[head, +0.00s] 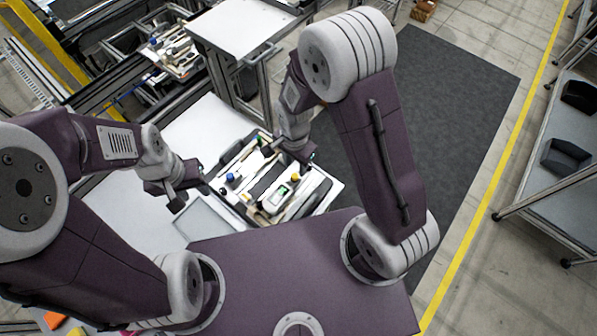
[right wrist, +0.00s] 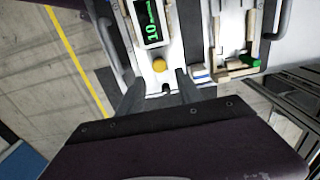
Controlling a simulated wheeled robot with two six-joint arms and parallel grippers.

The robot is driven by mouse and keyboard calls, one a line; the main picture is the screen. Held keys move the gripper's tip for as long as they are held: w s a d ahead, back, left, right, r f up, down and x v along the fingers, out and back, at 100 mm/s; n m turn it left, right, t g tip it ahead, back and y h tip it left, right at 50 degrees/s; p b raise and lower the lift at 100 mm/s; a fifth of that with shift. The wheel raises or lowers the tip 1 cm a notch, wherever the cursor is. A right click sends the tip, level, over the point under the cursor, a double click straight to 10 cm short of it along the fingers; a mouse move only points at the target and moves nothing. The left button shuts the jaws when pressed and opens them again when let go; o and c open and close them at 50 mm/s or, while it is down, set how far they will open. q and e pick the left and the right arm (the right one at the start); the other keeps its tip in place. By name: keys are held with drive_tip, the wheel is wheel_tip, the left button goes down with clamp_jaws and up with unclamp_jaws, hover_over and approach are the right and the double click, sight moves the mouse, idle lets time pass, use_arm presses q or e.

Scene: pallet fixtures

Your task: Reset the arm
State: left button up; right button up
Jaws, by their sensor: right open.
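My right arm bends over the work area, and my right gripper (head: 286,158) hangs above a pallet (head: 328,200) of fixtures. In the right wrist view my right gripper (right wrist: 160,88) is open, its dark fingers apart with nothing held between them. Beyond the fingers is a white device (right wrist: 172,50) with a green-lit display (right wrist: 152,20) and a yellow knob (right wrist: 159,65). The device also shows in the head view (head: 272,204). My left gripper (head: 178,194) is over the white table left of the pallet; its finger opening is too small to tell.
A white table (head: 205,125) lies under the pallet, with a grey panel (head: 205,222) near its front. A raised white-topped stand (head: 240,28) is behind. A dark mat (head: 455,90) covers the floor at right. A metal shelf cart (head: 560,190) stands at far right.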

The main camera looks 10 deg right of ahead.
drive_tip(key=shift+d+f, duration=0.1)
drive_tip(key=shift+f, duration=0.05)
drive_tip(key=w+d+r+m+t+b, duration=0.1)
drive_tip(key=w+d+r+t+b, duration=0.15)
drive_tip(key=d+b, duration=0.35)
drive_tip(key=s+d+r+n+g, duration=0.1)
drive_tip(key=s+d+n, duration=0.2)
drive_tip(key=s+n, duration=0.6)
drive_tip(key=shift+n, duration=1.1)
drive_tip(key=shift+s, duration=0.2)
drive_tip(key=shift+w, duration=0.1)
